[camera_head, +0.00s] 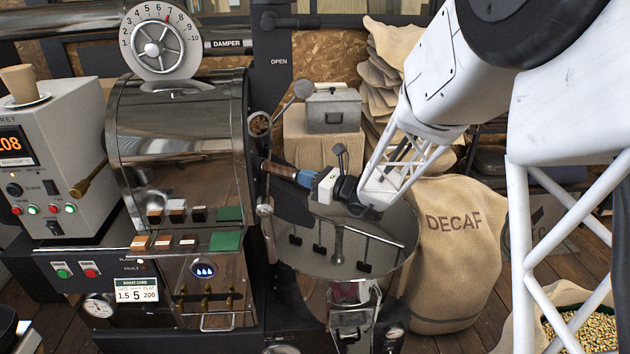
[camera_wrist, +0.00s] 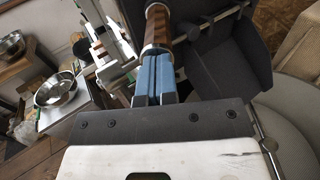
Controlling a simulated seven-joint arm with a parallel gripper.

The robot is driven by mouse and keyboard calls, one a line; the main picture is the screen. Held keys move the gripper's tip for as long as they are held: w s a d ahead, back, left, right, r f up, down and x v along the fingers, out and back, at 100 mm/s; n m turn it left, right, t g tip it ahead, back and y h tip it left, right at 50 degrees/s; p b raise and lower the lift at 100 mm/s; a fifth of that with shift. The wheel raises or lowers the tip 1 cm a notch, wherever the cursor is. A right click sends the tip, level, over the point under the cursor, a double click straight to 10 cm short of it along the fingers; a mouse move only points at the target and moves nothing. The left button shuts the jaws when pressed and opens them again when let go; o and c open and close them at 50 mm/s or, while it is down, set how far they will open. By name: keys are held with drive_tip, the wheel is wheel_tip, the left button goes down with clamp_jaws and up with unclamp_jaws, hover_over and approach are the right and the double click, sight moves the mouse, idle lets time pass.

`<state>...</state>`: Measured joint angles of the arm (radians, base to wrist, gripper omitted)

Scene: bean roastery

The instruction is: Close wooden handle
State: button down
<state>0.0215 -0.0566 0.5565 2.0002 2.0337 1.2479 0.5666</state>
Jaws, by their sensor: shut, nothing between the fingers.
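A wooden handle (camera_head: 279,170) sticks out from the front right of the steel roaster drum, above the round cooling tray (camera_head: 325,262). My gripper (camera_head: 303,178) comes from the right with its blue fingers pointing at the handle's end. The fingers are shut with nothing between them. In the wrist view, the brown handle (camera_wrist: 157,28) lies just beyond the blue fingertips of my gripper (camera_wrist: 153,70), nearly in line with them. Whether they touch, I cannot tell.
The steel roaster (camera_head: 175,130) stands left of my gripper, with a numbered damper dial (camera_head: 160,42) above. A grey control box (camera_head: 50,160) is farther left. A DECAF sack (camera_head: 455,255) stands right of the tray. A grey metal box (camera_head: 333,108) sits behind my gripper.

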drive_tip(key=shift+w+a+r, duration=0.15)
drive_tip(key=shift+w+a, duration=0.05)
drive_tip(key=shift+a, duration=0.1)
drive_tip(key=shift+s+d, duration=0.1)
drive_tip(key=shift+d, duration=0.05)
drive_tip(key=v, duration=1.4)
drive_tip(key=shift+d+f, duration=0.2)
drive_tip(key=c, duration=1.8)
unclamp_jaws()
idle(1.1)
